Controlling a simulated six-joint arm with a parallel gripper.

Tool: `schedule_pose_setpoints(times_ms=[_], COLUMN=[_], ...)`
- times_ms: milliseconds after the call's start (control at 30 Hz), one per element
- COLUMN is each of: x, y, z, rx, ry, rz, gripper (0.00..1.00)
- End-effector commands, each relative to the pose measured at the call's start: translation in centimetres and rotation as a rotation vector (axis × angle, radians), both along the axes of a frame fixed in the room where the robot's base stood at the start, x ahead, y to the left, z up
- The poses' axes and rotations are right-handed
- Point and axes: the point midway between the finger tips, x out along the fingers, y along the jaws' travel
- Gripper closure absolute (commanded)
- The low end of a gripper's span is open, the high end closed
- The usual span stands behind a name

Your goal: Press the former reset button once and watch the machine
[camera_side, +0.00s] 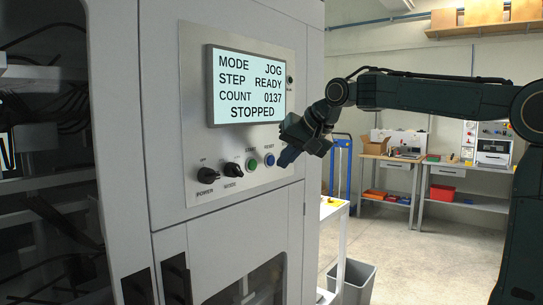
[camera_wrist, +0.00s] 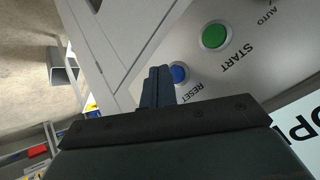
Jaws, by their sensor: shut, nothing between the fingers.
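The blue reset button (camera_wrist: 180,73), labelled RESET, is on the grey control panel (camera_wrist: 235,78). In the side view the button (camera_side: 269,159) shows just left of my gripper (camera_side: 284,160). My gripper is shut and empty, its fingers pointing at the panel. In the wrist view the fingertips (camera_wrist: 158,71) lie just left of the button and cover part of its edge. I cannot tell whether they touch the button or the panel. The machine's display (camera_side: 247,88) reads MODE JOG, STEP READY, COUNT 0137, STOPPED.
The green START button (camera_side: 251,164) sits beside the reset button. The black MODE knob (camera_side: 232,170) and POWER knob (camera_side: 207,178) are further left. A white cart (camera_side: 336,209) and a grey bin (camera_side: 357,281) stand right of the machine.

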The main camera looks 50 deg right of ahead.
Motion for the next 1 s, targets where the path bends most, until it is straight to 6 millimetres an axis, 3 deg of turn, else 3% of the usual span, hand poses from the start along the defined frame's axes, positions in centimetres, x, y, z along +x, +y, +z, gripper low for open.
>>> schedule_pose_setpoints(times_ms=[1000], x=[0.86], y=[0.01], z=[0.0], rx=[0.0], ry=[0.0], rz=[0.0], gripper=[1.0])
